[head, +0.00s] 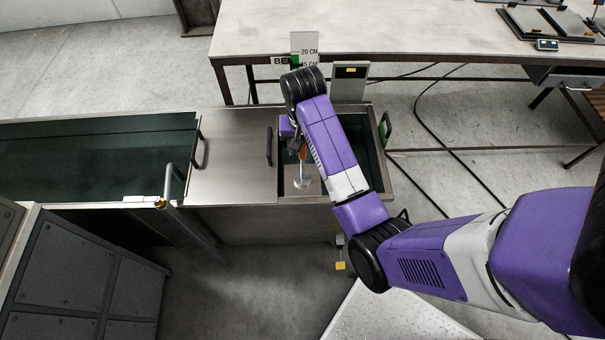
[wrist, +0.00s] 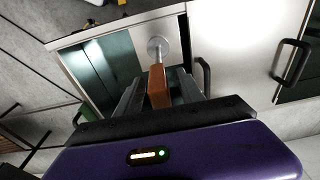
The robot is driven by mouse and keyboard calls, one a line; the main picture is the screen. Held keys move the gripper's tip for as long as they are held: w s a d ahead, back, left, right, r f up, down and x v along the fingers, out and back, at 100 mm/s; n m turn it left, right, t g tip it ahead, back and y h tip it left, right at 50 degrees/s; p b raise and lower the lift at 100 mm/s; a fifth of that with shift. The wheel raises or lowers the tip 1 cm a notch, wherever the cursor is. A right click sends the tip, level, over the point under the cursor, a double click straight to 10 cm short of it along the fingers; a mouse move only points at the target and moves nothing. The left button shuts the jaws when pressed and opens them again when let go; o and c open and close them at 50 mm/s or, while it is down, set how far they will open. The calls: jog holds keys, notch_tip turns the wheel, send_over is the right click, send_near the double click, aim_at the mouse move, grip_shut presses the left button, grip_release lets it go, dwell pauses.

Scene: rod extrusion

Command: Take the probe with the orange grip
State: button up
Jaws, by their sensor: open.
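The probe's orange grip (wrist: 158,86) shows in the wrist view between the two fingers of my gripper (wrist: 160,78). The jaws are open, and I cannot tell whether either finger touches the grip. The probe's pale round disc (wrist: 157,46) lies beyond the grip on a short shaft. In the head view the orange grip (head: 303,151) shows in part beside my wrist, with the shaft and disc (head: 302,183) below it. My gripper (head: 296,148) is over the open part of the steel tank, mostly hidden by my arm.
The steel tank (head: 230,150) has a lid with black handles left of the opening. A dark-green tank section (head: 90,150) is farther left. A pale bench (head: 400,30) stands behind, with a depth sign (head: 304,50) before it. A yellow tag (head: 340,266) hangs in front.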

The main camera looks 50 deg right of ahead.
jog(key=shift+c, duration=0.3)
grip_shut()
dwell(1.1)
